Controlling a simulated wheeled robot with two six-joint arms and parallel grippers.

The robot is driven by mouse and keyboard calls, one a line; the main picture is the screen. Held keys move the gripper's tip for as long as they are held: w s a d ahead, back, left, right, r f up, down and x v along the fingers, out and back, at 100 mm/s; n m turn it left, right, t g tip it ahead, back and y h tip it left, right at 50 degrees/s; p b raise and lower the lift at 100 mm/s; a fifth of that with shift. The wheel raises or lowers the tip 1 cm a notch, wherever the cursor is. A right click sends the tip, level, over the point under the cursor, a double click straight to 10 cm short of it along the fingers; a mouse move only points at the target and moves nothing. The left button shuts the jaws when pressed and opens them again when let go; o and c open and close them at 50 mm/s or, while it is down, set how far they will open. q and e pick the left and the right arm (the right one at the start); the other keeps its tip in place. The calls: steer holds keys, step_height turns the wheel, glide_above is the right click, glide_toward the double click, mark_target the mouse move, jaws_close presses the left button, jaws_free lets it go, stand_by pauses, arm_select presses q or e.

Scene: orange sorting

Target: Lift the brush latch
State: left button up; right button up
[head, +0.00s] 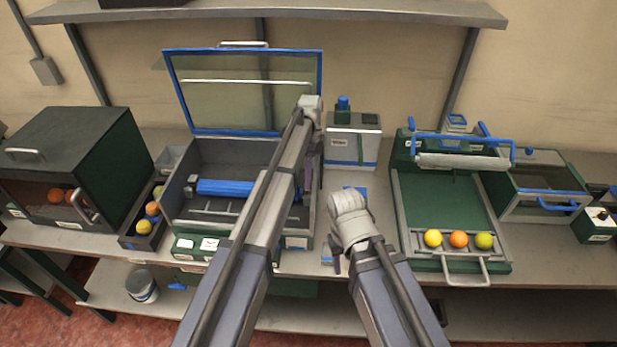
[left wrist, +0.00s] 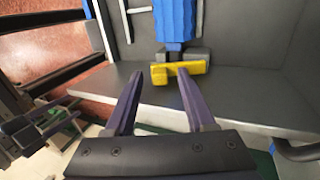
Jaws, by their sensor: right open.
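The brush latch (left wrist: 190,69), a yellow bar, lies at the end of the blue brush (left wrist: 175,22) in the left wrist view. My left gripper (left wrist: 160,74) is open, its two dark fingers apart, with the right fingertip overlapping the yellow bar; I cannot tell whether they touch. In the head view the blue brush (head: 225,187) lies inside the open washing box (head: 180,190), and my left arm covers the latch. My left gripper (head: 307,190) is mostly hidden there by its arm. My right gripper (head: 335,262) is open and empty in front of the bench, partly hidden by its wrist.
The box's blue-framed lid (head: 245,90) stands raised behind. A green tray (head: 445,205) with a white roller and several fruits is at right.

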arm_select(q)
steer(key=shift+s, duration=0.1)
steer(key=shift+s+f+t, duration=0.4)
steer(key=shift+s+t, duration=0.4)
steer(key=shift+t, duration=0.1)
steer(key=shift+s+f+t, duration=0.4)
steer(key=shift+f+t, duration=0.1)
steer(key=shift+t, duration=0.7)
steer(key=r+p, duration=0.7)
steer(key=r, duration=0.1)
steer(key=shift+w+p, duration=0.35)
steer(key=shift+p, duration=0.05)
steer(key=s+f+n+b, duration=0.2)
steer(key=s, duration=0.2)
steer(key=s+a+f+n+b, duration=0.1)
steer(key=s+n, duration=0.2)
steer(key=s, duration=0.1)
steer(key=s+f+n+b, duration=0.2)
steer(key=s, duration=0.2)
steer(key=shift+s+a+f+b, duration=0.1)
steer(key=shift+a+f+b, duration=0.15)
steer(key=shift+f+b, duration=0.1)
steer(key=s+d+f+n+y+b, duration=0.1)
steer(key=s+f+n+b, duration=0.6)
steer(key=s+f+b, duration=0.3)
steer(key=s, duration=0.4)
steer(key=shift+s+d, duration=0.25)
